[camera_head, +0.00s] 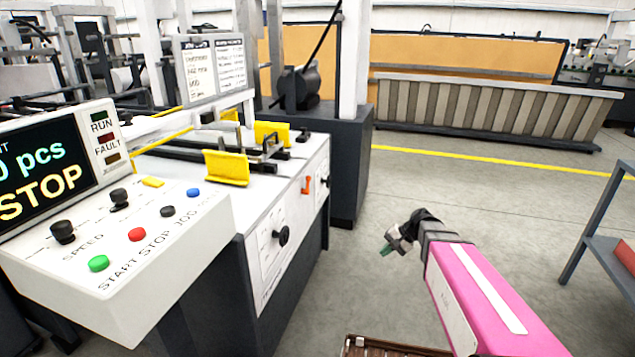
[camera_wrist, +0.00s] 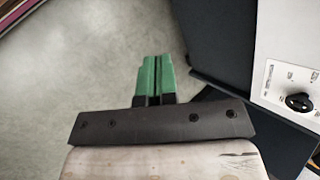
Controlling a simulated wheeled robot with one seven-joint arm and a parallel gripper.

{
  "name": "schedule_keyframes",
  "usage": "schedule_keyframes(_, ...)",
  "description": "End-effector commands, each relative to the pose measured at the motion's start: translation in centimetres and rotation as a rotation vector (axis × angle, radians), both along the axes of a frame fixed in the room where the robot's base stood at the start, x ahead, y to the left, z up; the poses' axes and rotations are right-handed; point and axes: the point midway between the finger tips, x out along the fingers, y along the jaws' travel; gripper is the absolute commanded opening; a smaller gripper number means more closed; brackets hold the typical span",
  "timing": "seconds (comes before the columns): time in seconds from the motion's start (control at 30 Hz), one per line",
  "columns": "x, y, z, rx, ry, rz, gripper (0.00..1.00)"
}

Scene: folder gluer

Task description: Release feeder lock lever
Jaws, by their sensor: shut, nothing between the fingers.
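A small orange lever (camera_head: 306,185) sticks out from the white side panel of the machine in the head view. It looks like the feeder lock lever, but no label on it can be read. My gripper (camera_head: 387,249) is to the right of the panel, over open floor and well apart from the lever. In the wrist view, the green fingers of my gripper (camera_wrist: 157,62) are together with nothing between them. The lever does not show in the wrist view.
Black knobs (camera_head: 281,236) stick out of the side panel; one also shows in the wrist view (camera_wrist: 299,102). A control console (camera_head: 150,250) with coloured buttons stands at the left. A grey-blue rack (camera_head: 590,220) stands at the right.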

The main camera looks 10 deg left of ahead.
Motion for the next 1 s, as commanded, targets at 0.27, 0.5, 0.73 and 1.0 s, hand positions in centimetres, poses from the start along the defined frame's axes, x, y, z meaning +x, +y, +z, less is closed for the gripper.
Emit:
schedule_keyframes(0.27, 10.1, 10.5, 6.0, 0.532, 0.202, -0.074, 0.0)
schedule_keyframes(0.5, 15.7, 15.2, 11.8, 0.883, 0.348, -0.072, 0.0)
schedule_keyframes(0.73, 17.3, 16.2, 14.0, 1.012, 0.402, -0.062, 0.0)
schedule_keyframes(1.0, 17.3, 16.2, 14.1, 1.018, 0.403, -0.062, 0.0)
